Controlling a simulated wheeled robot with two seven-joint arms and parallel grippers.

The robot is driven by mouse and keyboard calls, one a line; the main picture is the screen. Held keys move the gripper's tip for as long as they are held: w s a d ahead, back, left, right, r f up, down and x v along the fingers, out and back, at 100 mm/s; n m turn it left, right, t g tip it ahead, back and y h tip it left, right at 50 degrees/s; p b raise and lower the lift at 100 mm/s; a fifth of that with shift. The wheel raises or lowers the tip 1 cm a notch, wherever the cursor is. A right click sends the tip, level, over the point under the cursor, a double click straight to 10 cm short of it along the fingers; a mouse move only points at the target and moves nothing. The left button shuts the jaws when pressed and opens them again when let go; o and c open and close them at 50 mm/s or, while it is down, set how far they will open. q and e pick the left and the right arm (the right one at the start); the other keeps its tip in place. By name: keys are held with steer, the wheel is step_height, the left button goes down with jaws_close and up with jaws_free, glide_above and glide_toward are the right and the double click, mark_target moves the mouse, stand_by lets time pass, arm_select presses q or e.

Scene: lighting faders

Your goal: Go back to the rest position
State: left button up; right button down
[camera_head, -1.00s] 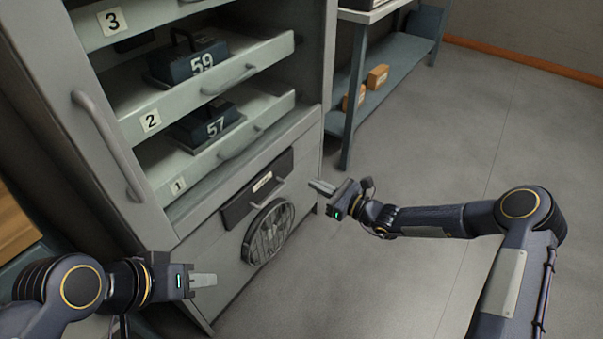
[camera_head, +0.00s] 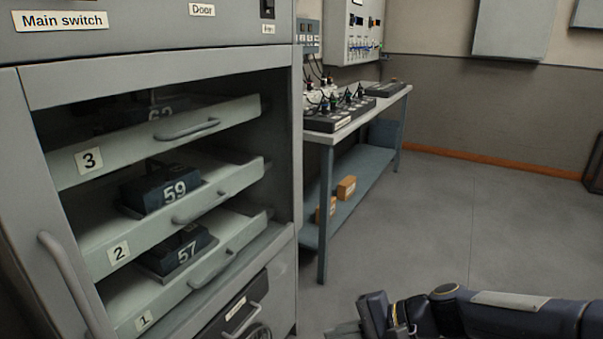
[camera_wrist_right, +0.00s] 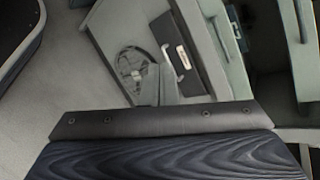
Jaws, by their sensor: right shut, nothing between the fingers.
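My right arm (camera_head: 500,310) comes in from the right along the bottom edge of the head view. Its right gripper (camera_head: 345,330) points left, low in front of the cabinet, and is partly cut off by the frame. It is shut and empty, apart from the cabinet. My left arm and left gripper are outside the head view. The right wrist view shows the cabinet's lower front with a round fan grille (camera_wrist_right: 138,70) and a dark panel with a label (camera_wrist_right: 175,45); a dark part fills the bottom of that view and the fingertips do not show.
The grey cabinet (camera_head: 30,150) at left has pulled-out numbered trays (camera_head: 140,258) holding dark blocks marked 57 (camera_head: 185,252) and 59 (camera_head: 165,190). A blue bench (camera_head: 325,200) with consoles (camera_head: 340,118) and orange boxes (camera_head: 346,188) stands behind. The floor (camera_head: 450,220) at right is clear.

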steer(key=s+d+n+t+h, duration=0.2)
steer(key=s+d+n+h, duration=0.2)
steer(key=s+d, duration=0.4)
steer(key=s+d+n+t+h, duration=0.1)
steer(key=s+d+n+h, duration=0.4)
steer(key=s, duration=0.6)
step_height(320, 180, up, 30)
steer(key=m+p, duration=0.1)
steer(key=p, duration=2.8)
steer(key=shift+w+d+m+y+p, duration=0.25)
steer(key=shift+d+m+y+p, duration=0.05)
steer(key=shift+m+y, duration=0.1)
